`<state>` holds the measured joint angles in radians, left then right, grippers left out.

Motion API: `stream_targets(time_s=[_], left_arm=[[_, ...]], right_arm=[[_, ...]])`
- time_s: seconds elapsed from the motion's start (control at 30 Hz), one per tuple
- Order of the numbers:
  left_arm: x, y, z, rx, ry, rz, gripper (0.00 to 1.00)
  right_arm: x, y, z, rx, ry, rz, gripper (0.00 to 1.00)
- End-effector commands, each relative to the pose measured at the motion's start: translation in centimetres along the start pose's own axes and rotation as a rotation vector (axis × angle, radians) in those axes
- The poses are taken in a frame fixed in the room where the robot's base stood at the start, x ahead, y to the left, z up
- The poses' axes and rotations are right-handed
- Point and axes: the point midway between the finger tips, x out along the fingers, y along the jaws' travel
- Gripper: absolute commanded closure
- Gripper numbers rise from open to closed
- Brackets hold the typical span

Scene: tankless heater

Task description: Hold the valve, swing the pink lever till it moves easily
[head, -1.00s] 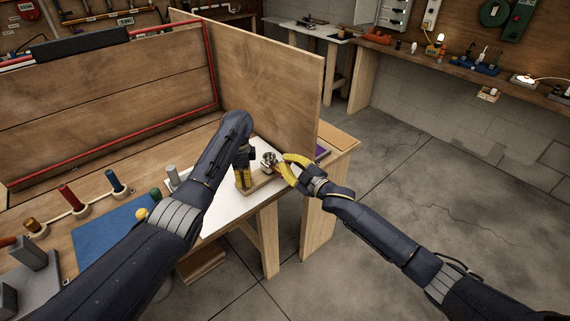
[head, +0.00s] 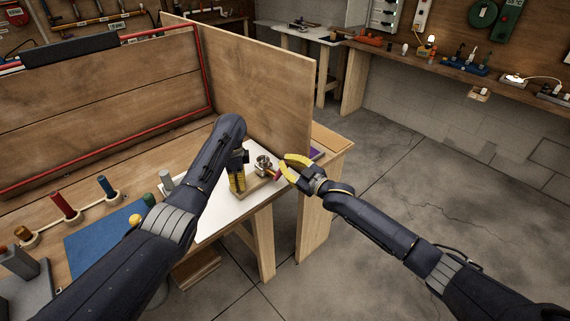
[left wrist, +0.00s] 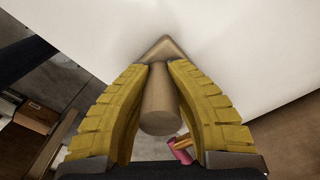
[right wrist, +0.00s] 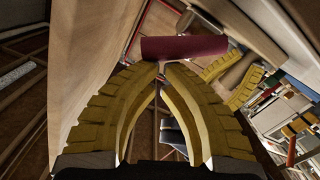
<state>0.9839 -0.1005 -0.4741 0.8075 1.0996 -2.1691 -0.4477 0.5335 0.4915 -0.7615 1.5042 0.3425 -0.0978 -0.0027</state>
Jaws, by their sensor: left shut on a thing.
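The valve shows in the head view as a round metal fitting (head: 263,162) on a wooden block (head: 258,188) at the white bench board's corner. My left gripper (head: 238,181) is beside it, fingers pointing down. In the left wrist view its yellow fingers are shut on a grey-brown cylindrical piece (left wrist: 160,108) of the valve stand. The pink lever (head: 278,176) sticks out on the valve's right side; it also shows in the left wrist view (left wrist: 181,150). My right gripper (head: 286,168) is right of it. In the right wrist view its fingertips meet just short of the lever's bar (right wrist: 184,47); contact is unclear.
A tall plywood panel (head: 265,85) stands close behind the valve. The bench edge is just in front of the valve, with open floor (head: 420,190) to the right.

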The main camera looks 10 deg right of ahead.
Motion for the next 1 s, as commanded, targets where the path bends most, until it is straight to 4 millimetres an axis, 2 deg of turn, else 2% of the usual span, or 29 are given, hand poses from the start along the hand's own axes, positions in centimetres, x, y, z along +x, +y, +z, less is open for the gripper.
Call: stream_targets(time_s=[1.0], left_arm=[[0.0,0.0,0.0,0.000,0.000,-0.001,1.00]], right_arm=[[0.1,1.0,1.7,0.292,0.000,-0.015,1.00]])
